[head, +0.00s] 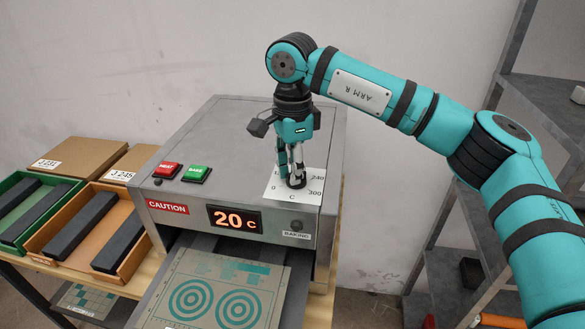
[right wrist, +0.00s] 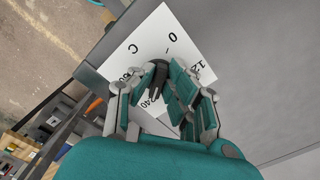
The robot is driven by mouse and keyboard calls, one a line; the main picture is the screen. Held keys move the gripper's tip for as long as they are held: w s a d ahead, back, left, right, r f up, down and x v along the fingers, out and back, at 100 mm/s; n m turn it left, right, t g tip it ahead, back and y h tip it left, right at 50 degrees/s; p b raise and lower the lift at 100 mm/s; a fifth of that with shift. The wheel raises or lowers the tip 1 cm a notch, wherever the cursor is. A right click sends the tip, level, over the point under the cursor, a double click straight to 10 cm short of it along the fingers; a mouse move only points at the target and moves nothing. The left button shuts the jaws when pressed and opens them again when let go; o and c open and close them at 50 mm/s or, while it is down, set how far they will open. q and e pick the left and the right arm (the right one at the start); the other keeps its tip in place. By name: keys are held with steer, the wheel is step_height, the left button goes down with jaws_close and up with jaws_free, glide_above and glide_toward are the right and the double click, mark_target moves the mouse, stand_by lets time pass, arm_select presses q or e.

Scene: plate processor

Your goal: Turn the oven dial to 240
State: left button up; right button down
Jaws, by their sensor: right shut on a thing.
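The oven (head: 235,130) is a grey metal box with an orange display (head: 235,219) reading 20 C. Its dial (head: 297,182) is a small dark knob on a white scale card (head: 276,191) on the oven's top, near the front right corner. The card shows 0, 240, 300 and C. My right gripper (head: 291,170) points down from above and is shut on the dial. In the right wrist view the dark dial (right wrist: 157,78) sits between the fingers, which hide part of the card (right wrist: 140,45). My left gripper is not in view.
A red HEAT button (head: 167,169) and a green BAKE button (head: 197,173) are on the oven's top left. A plate with teal rings (head: 212,297) lies in the open front. Trays (head: 45,243) stand at left, a metal shelf (head: 545,95) at right.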

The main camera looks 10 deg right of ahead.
steer(key=shift+m+b, duration=0.3)
steer(key=shift+b, duration=0.05)
steer(key=c, duration=1.3)
jaws_free()
steer(key=shift+c, duration=0.2)
steer(key=shift+r, duration=0.1)
step_height(320, 180, up, 12)
